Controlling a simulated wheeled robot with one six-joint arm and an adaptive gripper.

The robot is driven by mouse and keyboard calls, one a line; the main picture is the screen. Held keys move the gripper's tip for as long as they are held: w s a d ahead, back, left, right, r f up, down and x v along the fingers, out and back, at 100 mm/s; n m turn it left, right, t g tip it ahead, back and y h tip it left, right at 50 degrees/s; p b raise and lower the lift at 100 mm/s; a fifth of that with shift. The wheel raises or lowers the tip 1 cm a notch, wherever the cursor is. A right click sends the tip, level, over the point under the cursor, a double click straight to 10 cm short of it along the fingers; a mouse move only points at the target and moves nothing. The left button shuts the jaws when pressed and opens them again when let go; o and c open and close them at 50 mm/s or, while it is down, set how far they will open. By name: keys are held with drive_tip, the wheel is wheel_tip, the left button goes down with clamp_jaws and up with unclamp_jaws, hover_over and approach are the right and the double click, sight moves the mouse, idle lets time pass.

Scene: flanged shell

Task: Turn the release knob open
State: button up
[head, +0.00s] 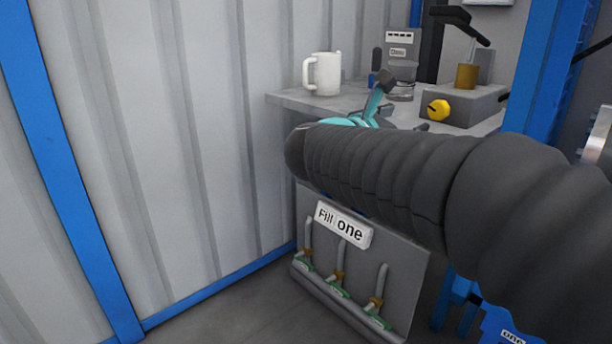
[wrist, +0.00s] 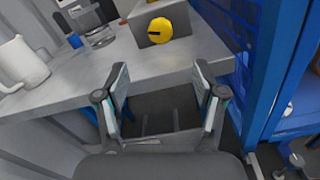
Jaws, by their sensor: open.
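The release knob is a round yellow knob (head: 438,110) on the front of a low grey box (head: 478,108) on the worktop. In the wrist view the knob (wrist: 160,30) shows a dark slot and sits near the top, beyond my fingers. My gripper (wrist: 160,78) is open and empty, its two fingers spread, with a clear gap before the knob. In the head view my dark arm hides most of the gripper; one teal and dark finger shows left of the knob.
A white mug (head: 323,74) stands at the worktop's left (head: 290,98). A grey appliance with a glass jar (head: 400,90) stands behind. A brass cylinder (head: 466,76) and black lever top the box. A blue post (head: 540,70) bounds the right. A "Fill one" panel hangs below.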

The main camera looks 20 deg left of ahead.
drive_tip(key=w+a+f+n+t+y, duration=0.25)
drive_tip(key=a+n+y, duration=0.95)
drive_tip(key=n, duration=0.6)
drive_tip(key=s+a+f+n+g+y, duration=0.2)
drive_tip(key=s+f+n+g, duration=0.1)
drive_tip(key=n, duration=0.5)
drive_tip(key=s+a+f+n+g+y+p, duration=0.1)
drive_tip(key=s+a+f+n+g+y, duration=0.1)
drive_tip(key=s+f+n, duration=0.3)
drive_tip(key=shift+s+a+n+g+y, duration=0.15)
drive_tip(key=shift+s+n+g+y, duration=0.4)
drive_tip(key=shift+n, duration=1.65)
drive_tip(key=shift+w+g, duration=0.2)
drive_tip(key=shift+g, duration=0.1)
